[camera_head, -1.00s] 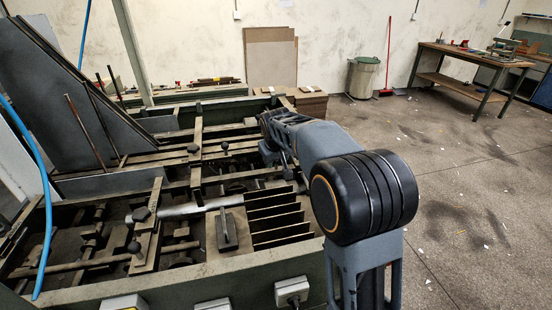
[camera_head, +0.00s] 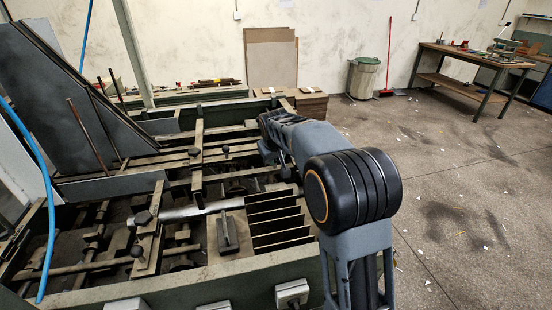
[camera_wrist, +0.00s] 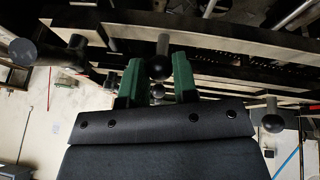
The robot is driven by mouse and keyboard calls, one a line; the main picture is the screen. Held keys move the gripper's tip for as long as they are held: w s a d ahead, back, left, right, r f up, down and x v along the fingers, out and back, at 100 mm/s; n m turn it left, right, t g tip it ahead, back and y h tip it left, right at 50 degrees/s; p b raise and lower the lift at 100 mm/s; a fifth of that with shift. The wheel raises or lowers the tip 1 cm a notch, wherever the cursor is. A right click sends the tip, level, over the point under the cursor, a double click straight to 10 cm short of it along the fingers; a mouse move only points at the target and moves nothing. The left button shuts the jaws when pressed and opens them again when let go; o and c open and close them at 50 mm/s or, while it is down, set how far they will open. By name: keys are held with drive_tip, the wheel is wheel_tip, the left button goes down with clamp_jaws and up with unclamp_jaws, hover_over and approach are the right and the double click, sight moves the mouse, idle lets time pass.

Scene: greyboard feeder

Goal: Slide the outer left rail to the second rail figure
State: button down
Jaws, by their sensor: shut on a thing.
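In the wrist view, my gripper (camera_wrist: 157,80) has its two green fingers on either side of a round black knob (camera_wrist: 159,67) on a short grey stem, and is shut on it. The knob belongs to the rail works of the feeder, but I cannot tell which rail carries it. In the head view, the feeder's long rails (camera_head: 197,165) run across the bed, several with black knobs (camera_head: 194,151). No rail figures are readable in either view.
Other black knobs stand near my gripper in the wrist view, one at the right (camera_wrist: 272,122) and one at the left (camera_wrist: 22,50). A row of upright dark plates (camera_head: 275,215) is left of my arm. Open floor (camera_head: 450,200) lies to the right.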

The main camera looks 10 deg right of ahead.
drive_tip(key=shift+s+r, duration=0.1)
drive_tip(key=shift+s, duration=0.05)
drive_tip(key=c, duration=0.9)
unclamp_jaws()
drive_tip(key=v, duration=1.3)
drive_tip(key=shift+s+r, duration=0.2)
drive_tip(key=shift+r, duration=0.1)
